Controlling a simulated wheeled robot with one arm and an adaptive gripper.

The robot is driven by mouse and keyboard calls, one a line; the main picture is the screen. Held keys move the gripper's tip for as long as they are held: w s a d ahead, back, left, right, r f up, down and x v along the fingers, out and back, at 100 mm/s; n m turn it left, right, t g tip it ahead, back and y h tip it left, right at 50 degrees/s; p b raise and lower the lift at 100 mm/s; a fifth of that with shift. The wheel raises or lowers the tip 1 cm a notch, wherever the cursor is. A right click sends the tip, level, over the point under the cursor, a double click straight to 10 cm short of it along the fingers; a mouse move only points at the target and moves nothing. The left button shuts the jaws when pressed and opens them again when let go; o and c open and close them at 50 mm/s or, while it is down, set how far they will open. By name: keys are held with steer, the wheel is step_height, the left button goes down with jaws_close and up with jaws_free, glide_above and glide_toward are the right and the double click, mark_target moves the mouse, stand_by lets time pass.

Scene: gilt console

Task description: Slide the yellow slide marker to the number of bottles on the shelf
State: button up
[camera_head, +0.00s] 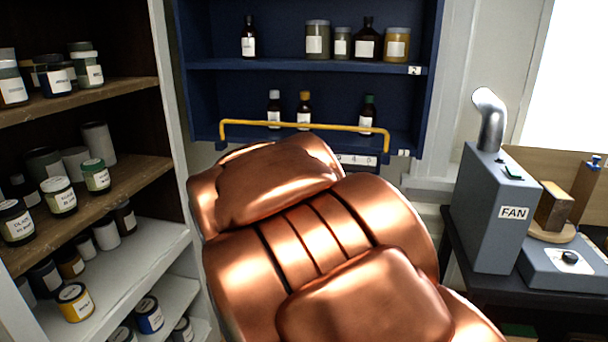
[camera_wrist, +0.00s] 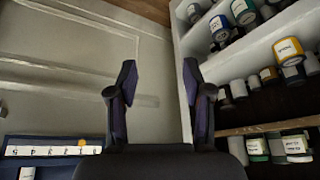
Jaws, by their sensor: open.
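The blue shelf unit (camera_head: 300,66) stands at the back. Its lower shelf holds three dark bottles: one with a white cap (camera_head: 274,110), one with an orange cap (camera_head: 304,110) and one with a green cap (camera_head: 368,113). The upper board holds dark bottles and jars. A white marked strip (camera_head: 357,160) shows below the lower shelf, mostly hidden in the head view. In the wrist view the strip (camera_wrist: 50,151) is at lower left, with the small yellow marker (camera_wrist: 82,143) towards its right end. My gripper (camera_wrist: 160,75) is open and empty, apart from the strip; the head view does not show it.
A yellow rail (camera_head: 305,126) runs in front of the lower shelf. A rack (camera_head: 90,178) of jars stands at left. At right a grey box labelled FAN (camera_head: 490,215) with a pipe stands on a dark table, beside a smaller grey box (camera_head: 568,268).

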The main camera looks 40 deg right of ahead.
steer(key=shift+w+d+r+m+t+h+b, duration=0.85)
steer(key=shift+w+d+h, duration=1.35)
steer(key=shift+w+d, duration=3.35)
steer(key=shift+w+d+r+m+t+h+b, duration=0.5)
steer(key=shift+w+d+r+m+t+h, duration=1.25)
steer(key=shift+d, duration=6.85)
steer(key=shift+w+d+f+m+t+h+b, duration=0.1)
steer(key=shift+w+d+f+m+h+b, duration=0.4)
steer(key=shift+w+d+h, duration=3.8)
steer(key=d+y, duration=0.2)
steer(key=d, duration=0.1)
steer(key=d+y, duration=0.1)
steer(key=d, duration=0.1)
steer(key=shift+w+d+r, duration=0.2)
steer(key=shift+w+d, duration=0.05)
steer(key=shift+w, duration=0.15)
steer(key=shift+c, duration=0.3)
jaws_close()
